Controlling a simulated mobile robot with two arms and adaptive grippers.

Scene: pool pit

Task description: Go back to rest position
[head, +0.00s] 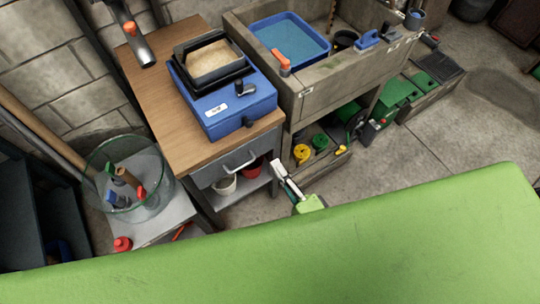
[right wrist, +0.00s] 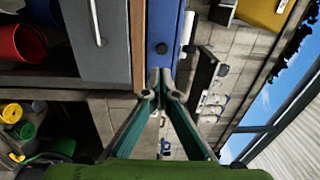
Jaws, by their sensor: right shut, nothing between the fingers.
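My right gripper (head: 278,167) reaches out past the large green surface in the lower head view, in front of the wooden bench and close to its drawer front. In the right wrist view its two fingers (right wrist: 161,80) meet at the tips, shut and empty. In that view the tips overlap the bench edge and the blue box, without visible contact that I can confirm. My left gripper is in neither view.
The wooden bench (head: 160,101) carries a blue box (head: 238,105) and a tray of sandy grains (head: 209,58). A stone sink (head: 331,75) holds a blue basin (head: 297,40). A glass bin (head: 103,165) stands left. Floor at right (head: 455,130) is clear.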

